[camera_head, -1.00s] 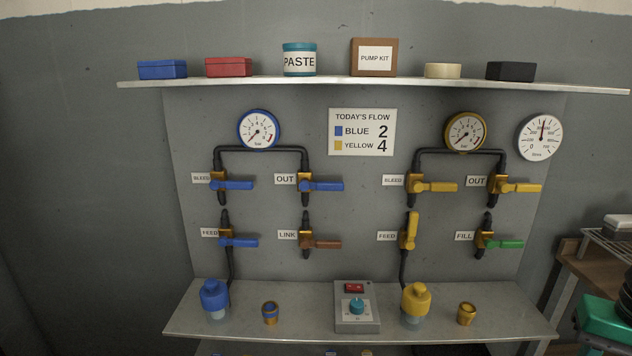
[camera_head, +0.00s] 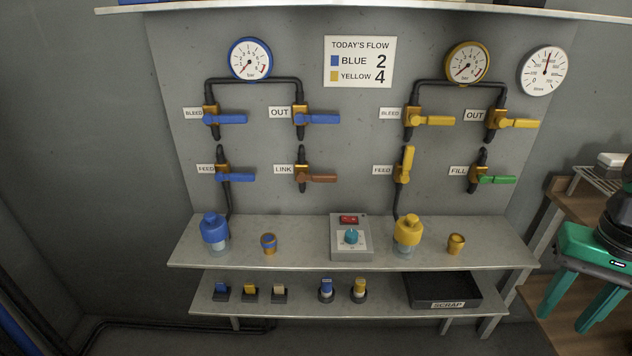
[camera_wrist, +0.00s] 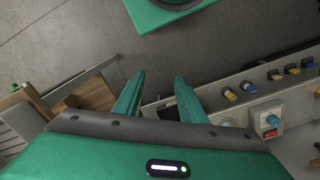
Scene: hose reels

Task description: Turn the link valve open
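The link valve (camera_head: 304,172) is on the grey panel, just right of its LINK label (camera_head: 283,169). It has a brass body and a brown handle (camera_head: 322,178) that points right, level, across the line of the pipe stubs. My gripper (camera_head: 563,311) is far to the right of the valve and lower, in front of the wooden bench. Its two green fingers are apart with nothing between them, as the wrist view (camera_wrist: 160,76) also shows. It touches nothing that I can see.
The yellow FEED handle (camera_head: 407,162) stands upright; the other handles lie level, among them blue FEED (camera_head: 238,177) and green FILL (camera_head: 497,180). Below, the upper shelf (camera_head: 290,252) holds bottles, cups and a control box (camera_head: 350,246). The lower shelf has a SCRAP tray (camera_head: 447,304).

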